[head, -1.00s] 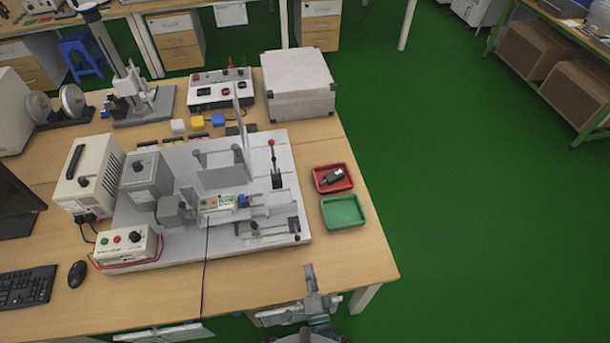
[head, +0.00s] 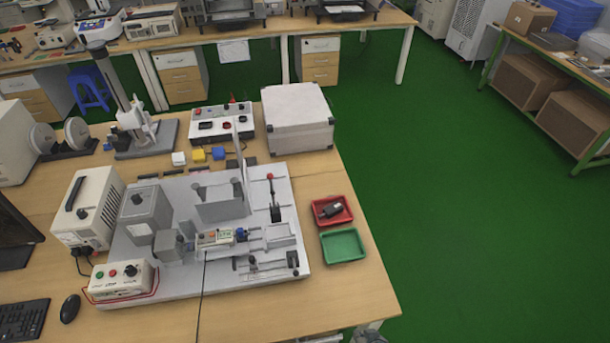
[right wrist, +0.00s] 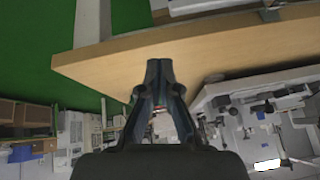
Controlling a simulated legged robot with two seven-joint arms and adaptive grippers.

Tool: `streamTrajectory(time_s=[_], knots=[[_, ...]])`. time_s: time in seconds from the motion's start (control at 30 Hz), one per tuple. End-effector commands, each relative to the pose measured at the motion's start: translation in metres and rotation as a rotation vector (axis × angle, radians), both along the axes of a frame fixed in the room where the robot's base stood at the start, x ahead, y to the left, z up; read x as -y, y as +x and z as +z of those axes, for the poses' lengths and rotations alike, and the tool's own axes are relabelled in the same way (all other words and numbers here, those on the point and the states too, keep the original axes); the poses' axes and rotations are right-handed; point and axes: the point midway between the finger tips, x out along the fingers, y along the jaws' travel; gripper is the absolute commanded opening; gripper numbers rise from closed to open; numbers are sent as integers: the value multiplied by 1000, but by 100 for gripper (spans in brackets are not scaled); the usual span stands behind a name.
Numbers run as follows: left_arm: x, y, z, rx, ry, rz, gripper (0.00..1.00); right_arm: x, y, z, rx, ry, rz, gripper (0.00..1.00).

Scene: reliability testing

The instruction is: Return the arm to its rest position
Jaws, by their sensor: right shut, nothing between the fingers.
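My right gripper (right wrist: 159,68) shows in the right wrist view with its dark fingertips together and nothing between them. It is over or beside the wooden table edge; the exact gap cannot be told. In the head view only a small grey part of my right arm shows at the bottom edge, below the table's front right corner. My left gripper is in neither view. The wooden table (head: 345,300) carries a grey test fixture (head: 292,212) with a red-knobbed lever. A red tray (head: 345,216) holds a small black part (head: 331,210). A green tray (head: 343,245) is empty.
A white case (head: 298,118) stands at the table's back right. A control box (head: 122,280), a mouse (head: 70,308) and a keyboard (head: 22,322) are at the left. The green floor (head: 470,230) to the right is clear up to a shelf with brown boxes (head: 535,85).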

Motion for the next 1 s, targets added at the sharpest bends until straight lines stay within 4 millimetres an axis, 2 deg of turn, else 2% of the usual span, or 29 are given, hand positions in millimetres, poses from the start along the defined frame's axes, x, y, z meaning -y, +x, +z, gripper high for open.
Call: streamTrajectory(time_s=[0.13, 0.33, 0.5, 0.77, 0.87, 0.97, 1.0], knots=[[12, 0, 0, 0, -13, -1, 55, 24, -24, 9, -101, -99, 35, 0], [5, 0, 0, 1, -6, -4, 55, 53, -56, 20, -233, -205, 72, 0], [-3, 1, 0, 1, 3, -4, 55, 50, -45, -32, -250, -198, 75, 0], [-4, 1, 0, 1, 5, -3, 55, 49, -42, -116, -283, -195, 83, 0], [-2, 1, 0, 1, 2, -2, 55, 48, -48, -158, -301, -197, 88, 0], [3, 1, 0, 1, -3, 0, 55, 48, -62, -212, -324, -200, 95, 0], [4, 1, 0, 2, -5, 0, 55, 49, -72, -236, -336, -201, 98, 0]])
